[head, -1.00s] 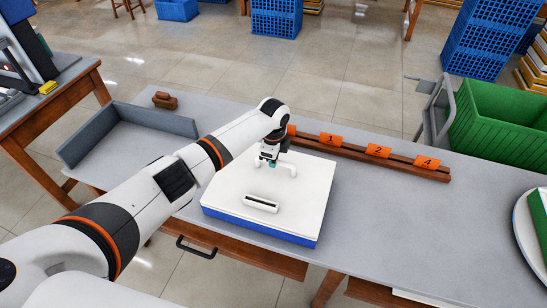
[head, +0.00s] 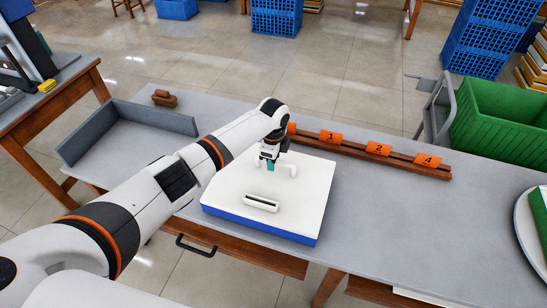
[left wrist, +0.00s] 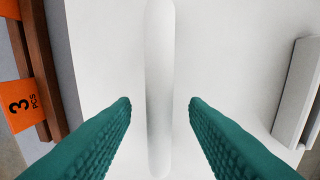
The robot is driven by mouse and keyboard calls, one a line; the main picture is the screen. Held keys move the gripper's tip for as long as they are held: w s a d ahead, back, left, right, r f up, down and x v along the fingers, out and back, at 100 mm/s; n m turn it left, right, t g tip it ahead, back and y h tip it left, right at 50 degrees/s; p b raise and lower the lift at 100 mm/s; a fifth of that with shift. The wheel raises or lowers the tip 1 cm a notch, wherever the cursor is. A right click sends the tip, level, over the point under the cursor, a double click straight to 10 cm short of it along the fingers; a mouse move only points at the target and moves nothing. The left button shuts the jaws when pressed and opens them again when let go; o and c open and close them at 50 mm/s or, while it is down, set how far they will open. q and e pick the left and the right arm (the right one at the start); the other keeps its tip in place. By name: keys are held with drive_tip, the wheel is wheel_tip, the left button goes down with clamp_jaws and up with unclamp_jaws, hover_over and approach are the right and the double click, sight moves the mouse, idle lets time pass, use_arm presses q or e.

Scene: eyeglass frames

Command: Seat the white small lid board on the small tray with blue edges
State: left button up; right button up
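The white small lid board (head: 288,206) lies on top of the small tray with blue edges (head: 258,226) near the front edge of the grey table. The blue shows as a band under the lid's front side. The lid has two raised white handles, a near one (head: 261,203) and a far one (head: 288,166). My left gripper (head: 270,167) points down at the far handle. In the left wrist view its green fingers (left wrist: 160,105) are apart on either side of the handle bar (left wrist: 160,70), with gaps on both sides. My right gripper is not in view.
A wooden rack with orange number tags (head: 377,150) runs behind the lid. A grey open-sided bin (head: 155,116) lies to the left, with a brown block (head: 164,98) behind it. A round plate with a green item (head: 530,235) is at the right edge.

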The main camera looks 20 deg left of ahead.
use_arm(q)
wheel_tip(320, 180, up, 12)
drive_tip(key=b, duration=0.1)
drive_tip(key=shift+s, duration=0.45)
drive_tip(key=shift+d+f, duration=0.1)
idle(0.4)
